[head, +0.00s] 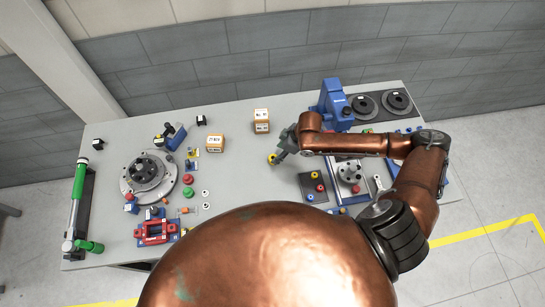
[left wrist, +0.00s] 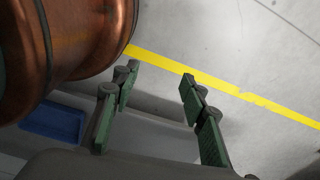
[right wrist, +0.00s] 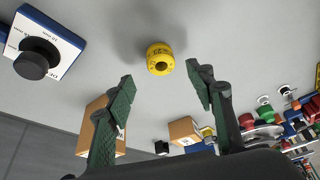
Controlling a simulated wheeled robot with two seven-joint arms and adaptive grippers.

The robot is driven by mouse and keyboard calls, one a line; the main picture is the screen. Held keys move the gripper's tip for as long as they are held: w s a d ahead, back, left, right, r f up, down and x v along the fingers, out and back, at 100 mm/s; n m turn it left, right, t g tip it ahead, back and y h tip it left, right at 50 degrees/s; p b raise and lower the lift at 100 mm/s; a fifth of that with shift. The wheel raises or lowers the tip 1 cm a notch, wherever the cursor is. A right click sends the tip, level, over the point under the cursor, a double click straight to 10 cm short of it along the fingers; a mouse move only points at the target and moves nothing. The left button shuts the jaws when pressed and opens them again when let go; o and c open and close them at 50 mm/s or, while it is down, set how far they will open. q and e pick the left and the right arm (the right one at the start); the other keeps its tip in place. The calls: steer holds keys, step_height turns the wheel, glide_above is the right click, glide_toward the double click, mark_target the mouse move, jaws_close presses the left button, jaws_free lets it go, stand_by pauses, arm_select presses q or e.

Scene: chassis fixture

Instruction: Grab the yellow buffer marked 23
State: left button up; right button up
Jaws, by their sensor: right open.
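The yellow buffer (right wrist: 160,60) is a short ring with a hole in one face; its dark marking looks like 23. In the right wrist view it stands on the grey tabletop, just beyond and between my right gripper's (right wrist: 160,77) spread fingertips, with no finger touching it. In the head view the buffer (head: 271,159) shows at the tip of my right gripper (head: 277,157), which partly covers it. My left gripper (left wrist: 160,73) is open and empty over the floor beside the table; it is not seen in the head view.
Two cardboard boxes (head: 215,143) (head: 262,121) stand left of and behind the buffer. A dark tray (head: 305,187) with coloured rings is to its right. A blue machine (head: 332,98) stands at the back. The tabletop (head: 235,175) around the buffer is mostly clear.

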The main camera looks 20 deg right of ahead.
steer(key=p+x, duration=0.1)
steer(key=x, duration=0.2)
steer(key=shift+a+f, duration=0.1)
steer(key=shift+f, duration=0.3)
steer(key=shift+w+a+f, duration=0.1)
steer(key=shift+f, duration=0.4)
steer(key=c, duration=0.4)
arm_select(q)
steer(key=shift+w+a+r, duration=0.1)
steer(key=shift+w+r, duration=0.45)
steer(key=shift+w, duration=0.1)
arm_select(e)
steer(key=c, duration=0.8)
